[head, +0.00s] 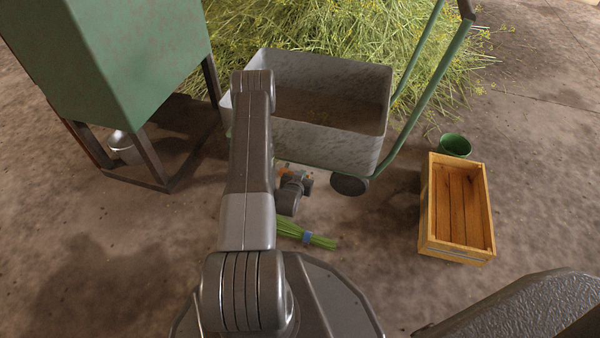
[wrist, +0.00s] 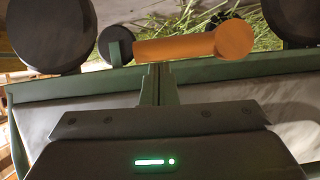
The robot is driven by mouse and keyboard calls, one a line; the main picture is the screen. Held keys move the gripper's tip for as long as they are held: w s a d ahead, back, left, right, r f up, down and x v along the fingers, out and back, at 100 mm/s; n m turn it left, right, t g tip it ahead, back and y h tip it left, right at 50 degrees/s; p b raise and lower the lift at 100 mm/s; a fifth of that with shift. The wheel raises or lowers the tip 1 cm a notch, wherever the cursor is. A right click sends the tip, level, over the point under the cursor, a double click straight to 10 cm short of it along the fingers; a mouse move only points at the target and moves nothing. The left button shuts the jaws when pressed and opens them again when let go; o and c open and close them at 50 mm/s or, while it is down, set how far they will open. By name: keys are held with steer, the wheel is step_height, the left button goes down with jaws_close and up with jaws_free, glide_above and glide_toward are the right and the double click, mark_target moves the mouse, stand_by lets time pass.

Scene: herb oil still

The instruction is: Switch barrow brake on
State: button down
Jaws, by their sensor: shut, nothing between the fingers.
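The barrow is a worn grey tub (head: 340,146) with green handles, standing in front of the herb heap in the head view. Its brake lever (wrist: 192,43) is orange with a round end and lies roughly crosswise in the wrist view. In the head view only small orange bits (head: 284,170) show beside my wrist, low by the tub. My gripper (wrist: 156,70) is shut and empty, with its fingertips right at the lever's narrower part. I cannot tell whether they touch. My arm hides part of the tub and lever in the head view.
Dark barrow wheels (wrist: 48,36) flank the lever. A tied green herb bundle (head: 306,236) lies on the floor near my base. A wooden crate (head: 458,248) and green bucket (head: 455,145) stand right. A green-boxed stand (head: 130,60) with legs is left.

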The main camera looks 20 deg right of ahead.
steer(key=shift+s+d+f+m+t+y, duration=0.15)
steer(key=shift+f+m+t+y, duration=0.15)
steer(key=shift+f+m, duration=0.35)
steer(key=shift+s+d+f+m+t+y, duration=0.1)
steer(key=shift+f+m+t+y, duration=0.2)
steer(key=shift+f, duration=0.75)
